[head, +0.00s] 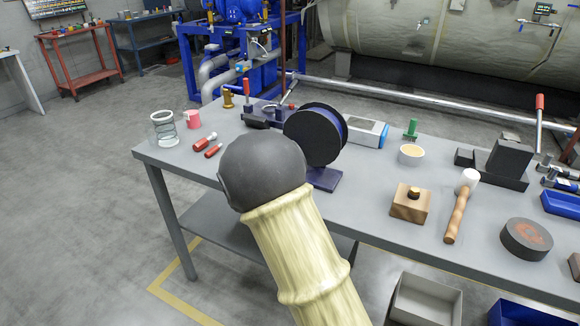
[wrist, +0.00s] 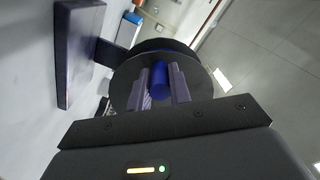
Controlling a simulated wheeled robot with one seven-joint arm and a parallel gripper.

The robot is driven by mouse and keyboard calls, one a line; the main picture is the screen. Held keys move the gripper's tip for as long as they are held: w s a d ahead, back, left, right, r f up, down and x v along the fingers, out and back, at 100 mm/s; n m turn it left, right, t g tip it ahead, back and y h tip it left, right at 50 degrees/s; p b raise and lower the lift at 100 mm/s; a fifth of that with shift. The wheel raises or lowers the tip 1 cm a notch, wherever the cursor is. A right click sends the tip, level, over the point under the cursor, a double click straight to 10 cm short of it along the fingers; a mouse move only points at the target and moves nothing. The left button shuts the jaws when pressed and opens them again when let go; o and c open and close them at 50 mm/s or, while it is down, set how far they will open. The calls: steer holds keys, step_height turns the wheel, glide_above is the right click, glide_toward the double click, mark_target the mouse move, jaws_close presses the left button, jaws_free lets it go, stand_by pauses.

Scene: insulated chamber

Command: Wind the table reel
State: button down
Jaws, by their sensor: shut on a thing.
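The table reel (head: 314,137) stands on the grey table, a dark round disc with a blue-purple rim behind it and a dark base plate (head: 326,180). In the wrist view the reel's black disc (wrist: 122,84) fills the middle, with its base plate (wrist: 78,50) at the left. My gripper (wrist: 160,92) is shut on the reel's blue handle (wrist: 160,76), which stands out from the disc between the two fingers. In the head view my arm hides the gripper and the handle.
A glass jar (head: 163,130), a red cup (head: 193,119) and red-handled tools (head: 206,142) lie left of the reel. A wooden block (head: 410,203), a mallet (head: 460,208) and a white bowl (head: 411,154) stand right. A blue-ended box (head: 366,133) is behind.

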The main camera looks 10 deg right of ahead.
steer(key=shift+w+a+r+m+b, duration=0.15)
steer(key=shift+r+m+b, duration=0.05)
steer(key=shift+m+b, duration=0.8)
steer(key=r+m+b, duration=0.1)
steer(key=b, duration=0.1)
steer(key=r+m+b, duration=0.1)
steer(key=m+b, duration=0.1)
steer(key=shift+w+a+m, duration=0.1)
steer(key=shift+a+m, duration=0.05)
steer(key=shift+m, duration=0.15)
steer(key=r+m+b, duration=0.1)
steer(key=m+b, duration=0.1)
steer(key=shift+r+m+b, duration=0.15)
steer(key=shift+m+b, duration=0.15)
steer(key=shift+b, duration=0.1)
steer(key=shift+s+d+r+m+b, duration=0.15)
steer(key=shift+r+m+b, duration=0.4)
steer(key=shift+m+b, duration=0.3)
steer(key=shift+s+d+r+m+b, duration=0.15)
steer(key=shift+r+m+b, duration=0.35)
steer(key=shift+m+b, duration=0.35)
steer(key=c, duration=1.3)
jaws_free()
steer(key=shift+r, duration=0.1)
